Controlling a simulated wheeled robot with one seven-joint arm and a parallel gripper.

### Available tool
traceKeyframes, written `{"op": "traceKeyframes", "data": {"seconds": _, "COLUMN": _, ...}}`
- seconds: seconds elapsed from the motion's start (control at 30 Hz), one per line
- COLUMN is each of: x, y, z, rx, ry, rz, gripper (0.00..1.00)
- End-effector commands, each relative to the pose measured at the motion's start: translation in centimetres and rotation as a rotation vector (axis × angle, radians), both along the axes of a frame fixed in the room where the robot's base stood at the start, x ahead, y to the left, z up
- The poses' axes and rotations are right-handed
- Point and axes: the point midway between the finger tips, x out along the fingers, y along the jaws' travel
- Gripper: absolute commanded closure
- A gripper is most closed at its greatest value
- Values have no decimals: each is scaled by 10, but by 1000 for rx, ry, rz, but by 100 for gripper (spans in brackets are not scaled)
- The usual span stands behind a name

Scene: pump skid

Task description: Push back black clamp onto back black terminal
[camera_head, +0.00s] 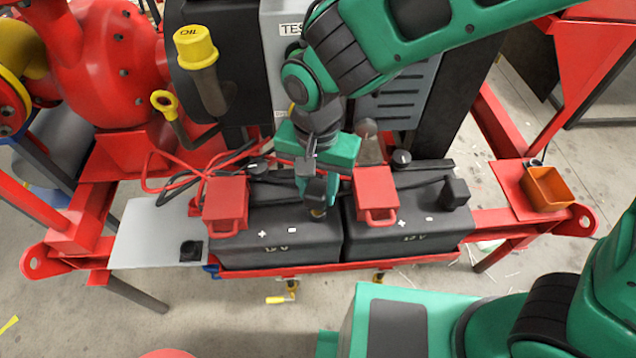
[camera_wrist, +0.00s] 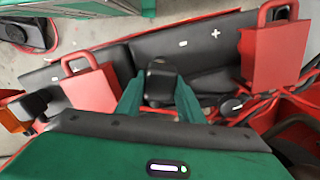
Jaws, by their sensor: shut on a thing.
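My gripper (camera_head: 317,203) points down at the right end of the left battery (camera_head: 285,250), beside its minus mark. In the wrist view my gripper (camera_wrist: 160,103) has its two green fingers closed on the sides of a black clamp (camera_wrist: 161,78). The clamp sits at the battery's top, near the minus mark. Another black clamp (camera_head: 455,193) stands at the right end of the right battery (camera_head: 405,236).
Red covers with handles stand close on both sides, one left (camera_head: 226,203) and one right (camera_head: 376,194). Red and black cables (camera_head: 185,172) lie behind. A grey plate (camera_head: 160,236) with a small black block (camera_head: 191,250) is at left. An orange bin (camera_head: 548,188) is at right.

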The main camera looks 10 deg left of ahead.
Motion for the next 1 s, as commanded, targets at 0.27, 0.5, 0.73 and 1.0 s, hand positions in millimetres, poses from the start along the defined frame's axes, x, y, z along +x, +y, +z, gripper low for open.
{"op": "traceKeyframes", "data": {"seconds": 0.27, "x": 0, "y": 0, "z": -5, "rx": 0, "ry": 0, "rz": 0, "gripper": 96}}
{"op": "traceKeyframes", "data": {"seconds": 0.5, "x": 0, "y": 0, "z": -9, "rx": 0, "ry": 0, "rz": 1, "gripper": 96}}
{"op": "traceKeyframes", "data": {"seconds": 0.73, "x": -1, "y": 0, "z": -13, "rx": -1, "ry": 0, "rz": 1, "gripper": 96}}
{"op": "traceKeyframes", "data": {"seconds": 1.0, "x": 0, "y": 0, "z": -18, "rx": 0, "ry": 0, "rz": 1, "gripper": 96}}
